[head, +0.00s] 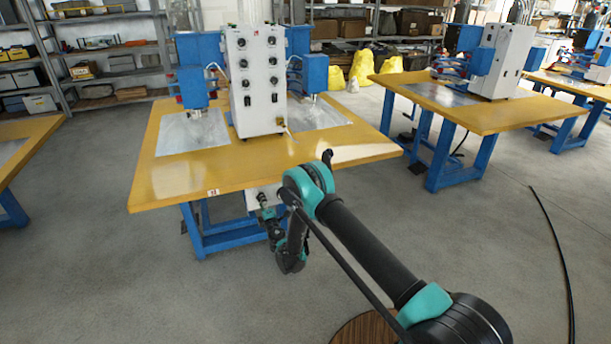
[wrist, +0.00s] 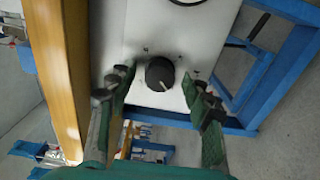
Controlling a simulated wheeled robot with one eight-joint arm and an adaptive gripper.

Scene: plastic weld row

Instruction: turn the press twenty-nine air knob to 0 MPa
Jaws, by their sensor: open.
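A round black knob (wrist: 160,73) sits on a white panel (wrist: 205,35) in the wrist view. It has a short pale pointer line near its lower edge. Small dark marks stand around it, too small to read. My gripper (wrist: 158,78) is open, with one fingertip on each side of the knob. A gap shows between each finger and the knob, so it is not gripped. In the head view my gripper (head: 268,216) is just below the front edge of the yellow table, at a white box (head: 252,201); the knob is hidden there.
The yellow table (head: 172,182) on blue legs carries a white press cabinet (head: 256,75) with several knobs. In the wrist view the yellow table edge (wrist: 68,75) runs close left, and a blue frame (wrist: 270,75) lies right. Another yellow table (head: 490,115) stands at right. A black cable (head: 558,240) crosses the floor.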

